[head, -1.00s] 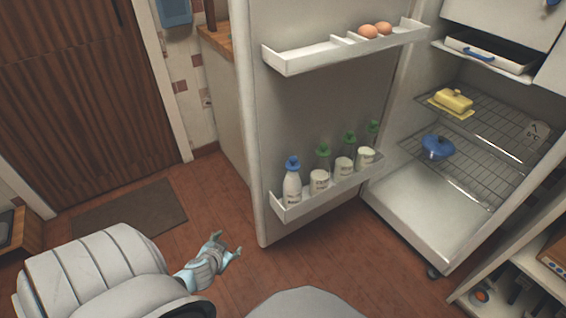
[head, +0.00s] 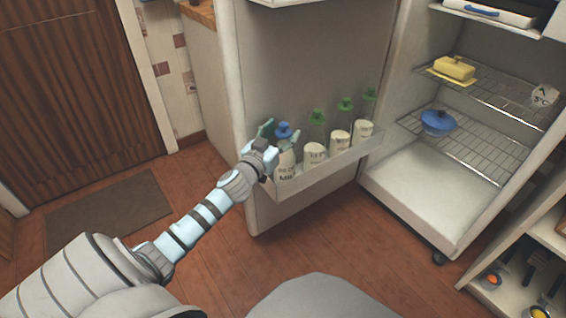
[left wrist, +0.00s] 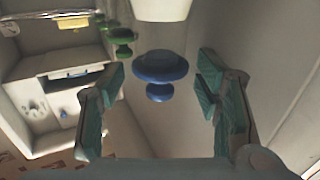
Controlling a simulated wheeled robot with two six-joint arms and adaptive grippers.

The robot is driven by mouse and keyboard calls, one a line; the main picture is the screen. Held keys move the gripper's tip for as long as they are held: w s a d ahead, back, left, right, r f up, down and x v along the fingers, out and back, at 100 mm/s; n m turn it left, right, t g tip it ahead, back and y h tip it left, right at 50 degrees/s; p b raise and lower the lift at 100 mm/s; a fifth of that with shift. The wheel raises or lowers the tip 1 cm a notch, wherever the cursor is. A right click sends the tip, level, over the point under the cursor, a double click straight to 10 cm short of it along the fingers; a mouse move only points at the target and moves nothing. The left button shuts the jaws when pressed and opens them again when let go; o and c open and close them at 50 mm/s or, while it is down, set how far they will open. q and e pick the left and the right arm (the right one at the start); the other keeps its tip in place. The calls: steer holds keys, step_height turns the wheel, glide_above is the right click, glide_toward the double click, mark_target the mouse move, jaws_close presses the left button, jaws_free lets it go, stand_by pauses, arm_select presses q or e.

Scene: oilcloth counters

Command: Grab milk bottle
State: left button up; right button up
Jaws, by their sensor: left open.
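The milk bottle (head: 286,172) has a white body and a blue cap. It stands at the near left end of the lower shelf on the open fridge door. My left gripper (head: 279,138) is open, with its fingers on either side of the bottle's upper part; the gripper hides part of the bottle. In the left wrist view the blue cap (left wrist: 160,70) lies between the spread teal fingers of the left gripper (left wrist: 158,100), with gaps on both sides. My right gripper is not in view.
Several green-capped bottles (head: 315,150) stand along the same door shelf (head: 330,166), to the right of the milk bottle. The fridge interior holds a yellow butter dish (head: 455,67) and a blue pot (head: 437,122) on wire racks. Open floor lies below the door.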

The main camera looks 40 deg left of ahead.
arm_select(q)
steer(key=shift+w+a, duration=0.15)
steer(key=shift+w, duration=0.65)
jaws_close()
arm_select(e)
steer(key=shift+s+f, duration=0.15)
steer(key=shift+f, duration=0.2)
arm_select(q)
steer(key=shift+r, duration=0.1)
